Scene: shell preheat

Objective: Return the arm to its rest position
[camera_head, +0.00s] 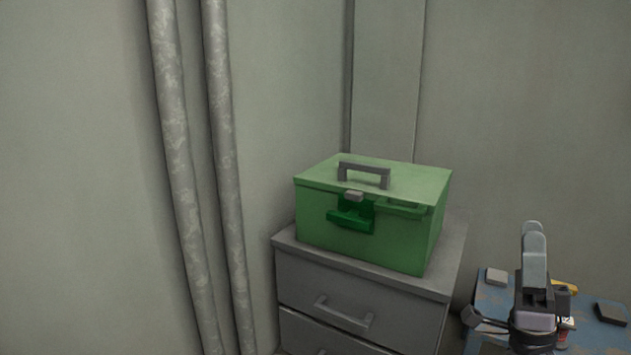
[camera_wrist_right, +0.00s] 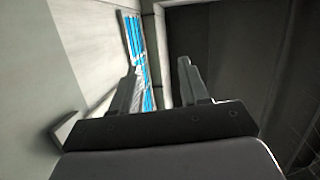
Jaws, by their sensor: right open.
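My right gripper (camera_head: 534,245) is in the lower right of the head view, raised in front of the blue table. Its fingers point up and overlap one another from this side. In the right wrist view the two fingers of my right gripper (camera_wrist_right: 160,80) stand apart with nothing between them. My left gripper is not in view.
A closed green box (camera_head: 365,233) with a grey handle sits on a grey drawer cabinet (camera_head: 290,262). A worn blue table (camera_head: 487,305) at right holds several small items. Two pipes (camera_head: 180,150) run down the left wall. A blue-striped strip (camera_wrist_right: 148,62) shows in the wrist view.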

